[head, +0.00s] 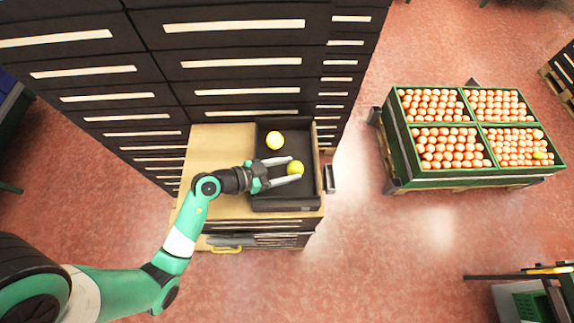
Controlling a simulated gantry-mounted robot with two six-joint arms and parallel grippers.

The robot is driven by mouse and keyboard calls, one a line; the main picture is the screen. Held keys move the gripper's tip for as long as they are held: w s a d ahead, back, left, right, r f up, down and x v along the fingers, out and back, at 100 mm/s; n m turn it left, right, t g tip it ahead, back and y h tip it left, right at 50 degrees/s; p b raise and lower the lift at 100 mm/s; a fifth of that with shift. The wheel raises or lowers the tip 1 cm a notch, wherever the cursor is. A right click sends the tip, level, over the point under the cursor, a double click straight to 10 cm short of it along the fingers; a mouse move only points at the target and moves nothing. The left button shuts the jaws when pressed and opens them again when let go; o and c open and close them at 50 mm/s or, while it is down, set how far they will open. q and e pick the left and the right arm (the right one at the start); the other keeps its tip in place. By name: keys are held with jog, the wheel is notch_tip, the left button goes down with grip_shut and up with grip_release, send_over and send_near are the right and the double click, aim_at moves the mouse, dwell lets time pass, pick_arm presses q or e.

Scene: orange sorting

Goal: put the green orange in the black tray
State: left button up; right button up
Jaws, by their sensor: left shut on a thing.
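The black tray (262,200) stands on the wooden top of a dark drawer cabinet. A yellow-green orange (296,167) is between the two fingers of my left gripper (291,170), which is shut on it over the right part of the tray. From this overhead angle I cannot tell whether that orange touches the tray floor. A second, yellower fruit (275,140) lies in the tray near its back. My right gripper is not in view.
A green crate (437,178) on a pallet at the right holds many oranges in divided compartments, with a yellow-green one (540,155) at its right side. Tall dark drawer cabinets (235,50) stand behind the tray. Bare wooden top (213,150) is free left of the tray.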

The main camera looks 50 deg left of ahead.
pick_arm(q)
jog(key=o, duration=1.4)
jog(key=shift+s+a+r, duration=0.1)
jog(key=shift+s+r, duration=0.05)
jog(key=shift+r, duration=0.05)
jog(key=p+v, duration=0.3)
jog(key=v, duration=0.7)
jog(key=shift+s+r+p, duration=0.1)
jog(key=shift+s+p, duration=0.05)
jog(key=shift+p, duration=0.2)
jog(key=shift+s+a+r, duration=0.15)
jog(key=shift+s+r, duration=0.05)
jog(key=shift+s, duration=0.4)
